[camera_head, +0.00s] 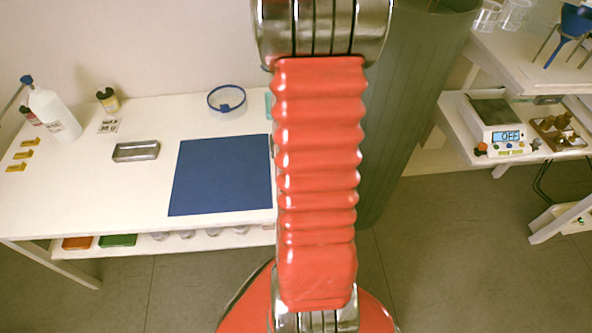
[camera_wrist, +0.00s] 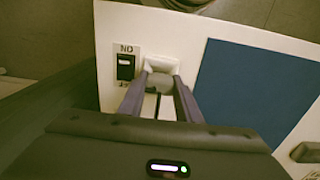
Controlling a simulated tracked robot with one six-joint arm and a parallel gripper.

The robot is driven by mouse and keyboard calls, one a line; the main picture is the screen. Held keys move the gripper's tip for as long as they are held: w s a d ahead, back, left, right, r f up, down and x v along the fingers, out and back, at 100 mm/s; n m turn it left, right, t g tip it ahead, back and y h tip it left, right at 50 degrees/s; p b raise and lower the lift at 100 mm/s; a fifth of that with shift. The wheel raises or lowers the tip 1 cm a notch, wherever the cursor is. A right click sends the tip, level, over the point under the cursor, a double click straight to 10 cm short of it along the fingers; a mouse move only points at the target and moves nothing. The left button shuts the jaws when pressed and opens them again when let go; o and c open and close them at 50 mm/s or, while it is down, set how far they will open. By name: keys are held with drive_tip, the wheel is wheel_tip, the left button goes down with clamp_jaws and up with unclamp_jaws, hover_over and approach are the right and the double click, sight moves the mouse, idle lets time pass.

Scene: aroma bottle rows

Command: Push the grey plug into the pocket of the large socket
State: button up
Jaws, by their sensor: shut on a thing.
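In the wrist view my gripper (camera_wrist: 161,86) reaches down over the white table, its two fingers shut on the grey plug (camera_wrist: 160,83). Only a rounded grey part of the plug shows between the fingertips. A pale, square-rimmed block, apparently the large socket (camera_wrist: 162,64), lies right at the fingertips, beyond the plug in the picture. The fingers and plug cover much of its pocket, so I cannot tell how deep the plug sits. In the head view my red arm hides the gripper, plug and socket.
A marked plate with a black slot (camera_wrist: 125,67) lies left of the socket. The blue mat (camera_head: 222,175) is bare. A metal tray (camera_head: 136,151), a white bottle (camera_head: 55,115) and a blue-rimmed bowl (camera_head: 227,99) stand on the table. A scale (camera_head: 497,125) is on the right-hand bench.

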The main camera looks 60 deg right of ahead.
drive_tip(key=shift+f, duration=0.5)
drive_tip(key=o, duration=1.1)
drive_tip(key=shift+r, duration=0.15)
wheel_tip(320, 180, up, 13)
drive_tip(key=shift+r, duration=0.2)
idle(0.9)
